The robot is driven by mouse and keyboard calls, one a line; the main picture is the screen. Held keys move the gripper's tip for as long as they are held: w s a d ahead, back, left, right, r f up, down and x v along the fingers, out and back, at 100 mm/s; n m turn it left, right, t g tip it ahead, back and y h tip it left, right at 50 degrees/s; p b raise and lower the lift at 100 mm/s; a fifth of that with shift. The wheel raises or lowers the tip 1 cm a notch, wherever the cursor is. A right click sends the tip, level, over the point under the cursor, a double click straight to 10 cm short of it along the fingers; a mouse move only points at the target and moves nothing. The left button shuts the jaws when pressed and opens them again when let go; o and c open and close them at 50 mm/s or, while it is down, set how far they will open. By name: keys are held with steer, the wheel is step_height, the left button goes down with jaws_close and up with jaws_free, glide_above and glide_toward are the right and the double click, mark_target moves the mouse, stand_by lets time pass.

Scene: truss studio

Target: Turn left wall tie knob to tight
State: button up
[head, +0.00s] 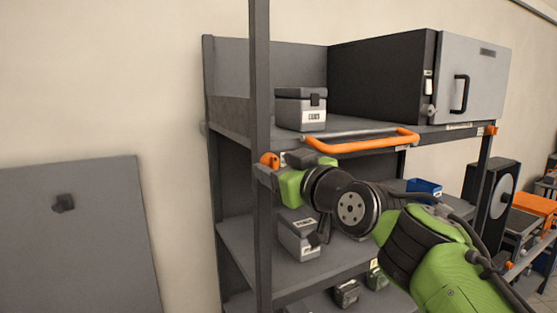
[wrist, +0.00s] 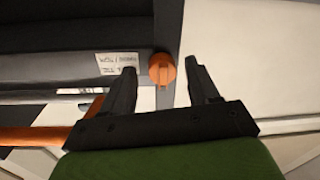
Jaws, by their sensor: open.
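The left wall tie knob (head: 269,160) is orange and sits on the front left post of the grey shelf unit, at the height of the upper shelf. In the wrist view the orange knob (wrist: 162,69) shows a raised grip bar and lies between the lines of my two fingers, nearer the left one. My gripper (wrist: 160,78) is open and empty, and the knob looks to be just beyond the fingertips. Whether the fingers touch it I cannot tell. In the head view my gripper (head: 275,172) is right by the knob and partly hides its lower side.
An orange bar handle (head: 362,145) runs along the shelf front, close to my wrist. A white label (wrist: 118,63) is beside the knob. A grey box (head: 301,108) and a cabinet (head: 470,80) stand on the upper shelf. Another orange knob (head: 491,130) is on the right post.

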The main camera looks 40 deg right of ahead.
steer(key=shift+w, duration=0.3)
steer(key=shift+s, duration=0.15)
steer(key=shift+c, duration=0.8)
steer(key=c, duration=0.9)
